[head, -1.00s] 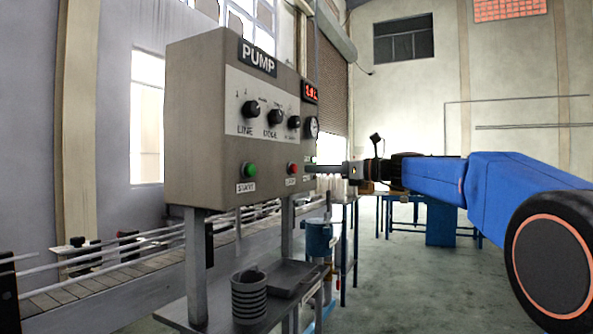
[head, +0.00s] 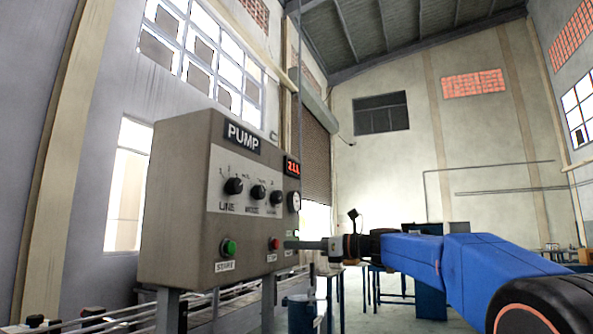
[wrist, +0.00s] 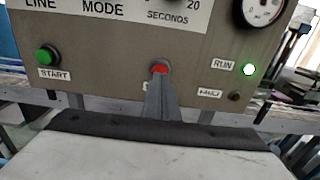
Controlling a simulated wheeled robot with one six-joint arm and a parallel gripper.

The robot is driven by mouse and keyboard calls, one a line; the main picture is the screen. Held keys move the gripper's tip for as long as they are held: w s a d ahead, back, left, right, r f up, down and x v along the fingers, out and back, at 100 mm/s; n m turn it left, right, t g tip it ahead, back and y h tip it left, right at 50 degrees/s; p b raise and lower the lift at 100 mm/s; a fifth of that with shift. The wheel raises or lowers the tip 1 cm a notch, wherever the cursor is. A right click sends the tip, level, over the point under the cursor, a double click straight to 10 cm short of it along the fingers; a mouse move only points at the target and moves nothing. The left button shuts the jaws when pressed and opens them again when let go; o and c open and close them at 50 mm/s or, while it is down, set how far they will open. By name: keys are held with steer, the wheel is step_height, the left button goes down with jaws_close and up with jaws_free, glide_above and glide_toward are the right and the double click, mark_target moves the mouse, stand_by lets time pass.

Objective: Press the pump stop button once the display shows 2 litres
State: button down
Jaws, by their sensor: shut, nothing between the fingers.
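The grey pump panel (head: 165,200) stands at left centre in the head view. Its red display (head: 292,167) starts with a 2 and seems to read about 2.1 L; the small digits are blurred. The red stop button (head: 275,244) is on the panel's lower right and also shows in the wrist view (wrist: 159,69). My gripper (head: 288,244) is shut and empty, its tip pointing at the red button. In the wrist view, my gripper (wrist: 159,82) overlaps the button's lower edge and hides its label. I cannot tell whether it touches.
The green start button (head: 229,247) is left of the red one. The green RUN lamp (wrist: 249,69) is lit, above the dark FAULT lamp (wrist: 235,96). A gauge (wrist: 262,8) sits above. Several knobs are higher on the panel. Blue tables stand behind my arm.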

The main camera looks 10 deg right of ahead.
steer(key=shift+x, duration=1.3)
steer(key=v, duration=0.9)
steer(key=shift+f, duration=0.1)
